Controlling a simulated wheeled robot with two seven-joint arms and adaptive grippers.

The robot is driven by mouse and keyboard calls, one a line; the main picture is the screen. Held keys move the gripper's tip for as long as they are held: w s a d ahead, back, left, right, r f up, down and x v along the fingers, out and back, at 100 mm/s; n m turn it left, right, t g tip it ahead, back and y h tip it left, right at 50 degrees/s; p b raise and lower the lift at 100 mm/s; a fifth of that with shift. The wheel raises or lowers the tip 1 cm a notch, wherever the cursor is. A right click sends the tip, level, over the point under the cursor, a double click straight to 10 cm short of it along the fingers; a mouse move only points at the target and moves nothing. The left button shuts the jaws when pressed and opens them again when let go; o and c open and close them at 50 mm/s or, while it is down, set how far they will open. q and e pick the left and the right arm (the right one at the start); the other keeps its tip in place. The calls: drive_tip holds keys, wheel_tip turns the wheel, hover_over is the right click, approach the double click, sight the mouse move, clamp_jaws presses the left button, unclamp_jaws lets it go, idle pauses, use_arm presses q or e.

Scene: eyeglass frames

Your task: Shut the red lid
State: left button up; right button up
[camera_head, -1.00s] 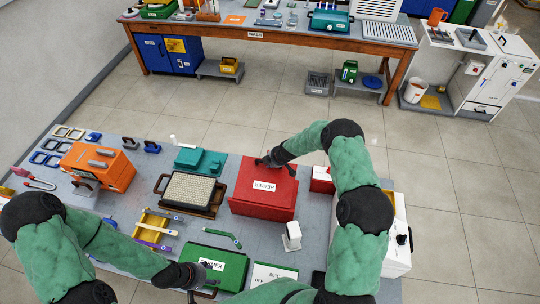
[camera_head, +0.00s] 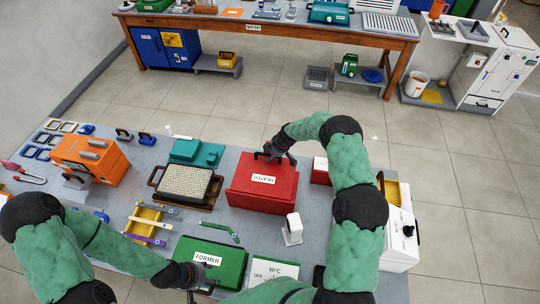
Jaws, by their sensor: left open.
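The red box marked HEATER has a red lid (camera_head: 270,168) with a white label, in the middle of the table in the head view. The lid covers the top of the box, and a red strip of the box shows along its front and left. I cannot tell whether the lid is fully down. My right gripper (camera_head: 274,155) is at the lid's back edge, touching or just above it; its fingers are small and dark, so their opening is unclear. My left gripper (camera_head: 199,281) is open at the front, by the green box marked FORMER (camera_head: 225,256).
Left of the red box is a tray with a pale beaded bed (camera_head: 185,182). A white upright block (camera_head: 292,229) stands just in front of it, and a white machine (camera_head: 400,240) stands to the right. An orange device (camera_head: 90,160) is at the far left.

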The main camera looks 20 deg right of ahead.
drive_tip(key=shift+r, duration=0.1)
drive_tip(key=v, duration=1.2)
idle(0.6)
